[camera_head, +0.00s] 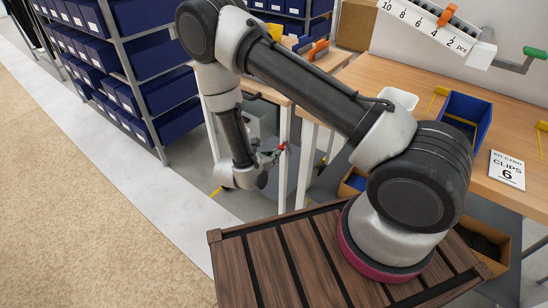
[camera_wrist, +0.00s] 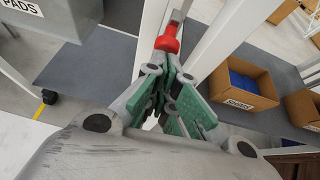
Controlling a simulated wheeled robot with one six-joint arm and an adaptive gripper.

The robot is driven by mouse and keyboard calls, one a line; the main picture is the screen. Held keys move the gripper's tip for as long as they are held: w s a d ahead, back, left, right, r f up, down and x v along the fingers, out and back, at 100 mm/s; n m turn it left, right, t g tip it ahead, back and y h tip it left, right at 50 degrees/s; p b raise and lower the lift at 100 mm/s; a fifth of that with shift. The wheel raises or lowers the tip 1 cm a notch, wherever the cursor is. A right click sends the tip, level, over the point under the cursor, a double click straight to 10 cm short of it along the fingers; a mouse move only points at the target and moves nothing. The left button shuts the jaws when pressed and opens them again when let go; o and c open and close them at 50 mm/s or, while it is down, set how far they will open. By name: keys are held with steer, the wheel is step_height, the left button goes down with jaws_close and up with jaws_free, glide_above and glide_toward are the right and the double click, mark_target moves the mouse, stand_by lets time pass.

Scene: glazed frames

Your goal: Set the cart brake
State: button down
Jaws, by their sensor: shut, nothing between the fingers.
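A small red handle (camera_head: 282,147), which looks like the brake lever, sits by a white post of the cart frame (camera_head: 284,165). In the wrist view the red handle (camera_wrist: 167,42) stands just beyond my fingertips, in front of a white upright. My gripper (camera_head: 268,158) reaches low beside the post. In the wrist view its green-padded fingers (camera_wrist: 172,78) are together and empty, with the tips right at the lower end of the handle. I cannot tell whether they touch it. The lever's pivot and mounting are hidden.
A workbench (camera_head: 370,75) stands at right with a blue bin (camera_head: 468,120) and a kit card (camera_head: 507,170). Shelving with blue bins (camera_head: 150,60) is at left. Cardboard boxes (camera_wrist: 262,94) lie beyond the posts. A grey PADS bin (camera_wrist: 60,20) is at upper left. Open floor (camera_head: 90,180) lies left.

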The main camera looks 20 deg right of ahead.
mark_target(283, 144)
steer(key=shift+g+y, duration=0.5)
steer(key=shift+y, duration=0.1)
steer(key=shift+w+d+r, duration=0.35)
steer(key=shift+d+r, duration=0.1)
steer(key=shift+r, duration=0.15)
steer(key=shift+w+d+r, duration=0.35)
steer(key=shift+d+r, duration=0.15)
steer(key=shift+r, duration=0.15)
steer(key=shift+w+d+r, duration=0.35)
steer(key=shift+d+r, duration=0.1)
steer(key=shift+r, duration=0.15)
